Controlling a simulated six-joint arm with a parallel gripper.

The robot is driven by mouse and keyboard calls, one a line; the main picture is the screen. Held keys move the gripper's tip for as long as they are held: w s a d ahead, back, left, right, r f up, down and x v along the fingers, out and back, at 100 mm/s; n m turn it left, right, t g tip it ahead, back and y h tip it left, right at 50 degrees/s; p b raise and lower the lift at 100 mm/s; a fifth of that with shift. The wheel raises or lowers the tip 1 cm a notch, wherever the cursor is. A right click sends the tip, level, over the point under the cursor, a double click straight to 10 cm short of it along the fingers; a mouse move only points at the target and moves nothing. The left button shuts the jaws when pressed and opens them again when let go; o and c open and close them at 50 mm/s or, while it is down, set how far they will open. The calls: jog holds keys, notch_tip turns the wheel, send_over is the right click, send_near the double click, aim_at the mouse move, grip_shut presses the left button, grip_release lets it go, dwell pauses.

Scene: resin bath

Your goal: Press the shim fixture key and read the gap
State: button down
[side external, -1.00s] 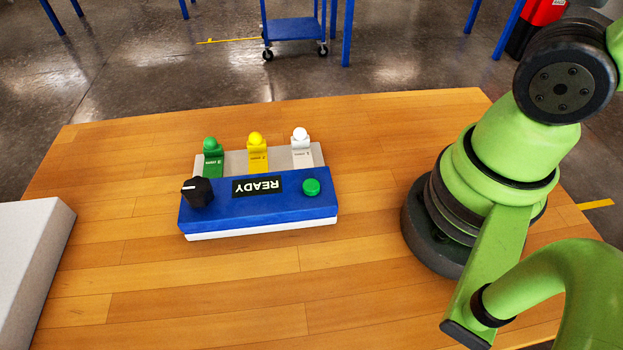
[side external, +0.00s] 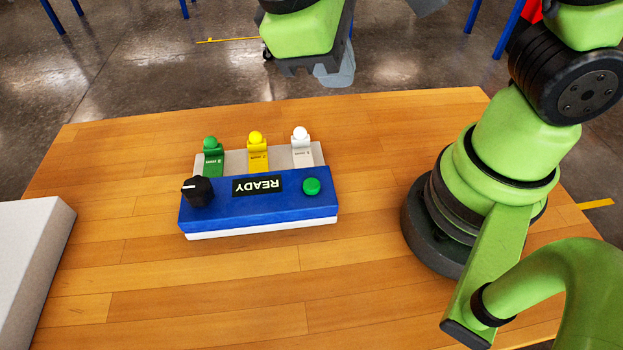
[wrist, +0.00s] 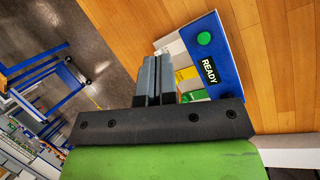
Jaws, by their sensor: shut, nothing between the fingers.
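The shim fixture is a blue box (side external: 258,210) on a white base, standing on the wooden table. Its display (side external: 257,185) reads READY, upside down in the side view. A round green key (side external: 311,186) sits at its right end and a black knob (side external: 197,191) at its left. Green (side external: 213,160), yellow (side external: 257,155) and white (side external: 302,153) shims with ball knobs stand on a grey plate behind it. My gripper (side external: 335,76) is above and behind the fixture, apart from it. In the wrist view its fingers (wrist: 157,68) are shut and empty, hiding part of the plate.
A light grey block (side external: 30,255) stands at the table's left edge. The wooden table (side external: 200,300) is clear in front of the fixture. A blue cart (wrist: 45,85) stands on the floor beyond the table.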

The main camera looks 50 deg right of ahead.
aim_at(313, 187)
jog(key=a+f+n+h, duration=0.2)
jog(key=f+h, duration=0.1)
jog(key=f+n+h, duration=0.1)
jog(key=f, duration=0.1)
jog(key=shift+w+a, duration=0.35)
jog(key=shift+a, duration=0.05)
jog(key=shift+f, duration=0.15)
jog(key=shift+f, duration=4.3)
jog(key=shift+f, duration=0.1)
jog(key=shift+f, duration=0.3)
jog(key=shift+f, duration=0.5)
jog(key=shift+r, duration=0.95)
